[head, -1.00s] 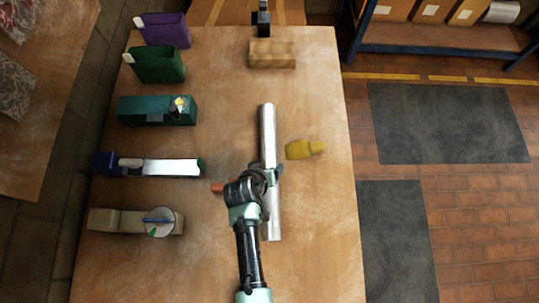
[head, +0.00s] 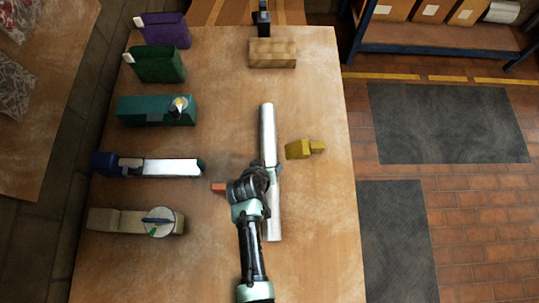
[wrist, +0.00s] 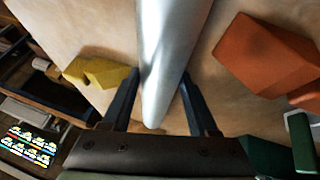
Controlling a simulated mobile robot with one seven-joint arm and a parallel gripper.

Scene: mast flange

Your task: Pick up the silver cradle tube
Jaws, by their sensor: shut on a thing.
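The silver cradle tube (head: 268,135) is a long, smooth metal tube lying lengthwise along the wooden bench. My gripper (wrist: 159,74) is around it, one dark finger on each side, and is shut on it near the tube's middle. The tube (wrist: 168,40) runs between the fingers in the wrist view. In the head view my wrist hides the fingers and part of the tube. I cannot tell whether the tube is clear of the bench.
A yellow piece (head: 304,149) lies right of the tube, and an orange block (head: 219,187) lies left of my wrist. Several devices line the bench's left side, including a green one (head: 150,110). A wooden block (head: 272,53) sits at the far end. The bench's right strip is clear.

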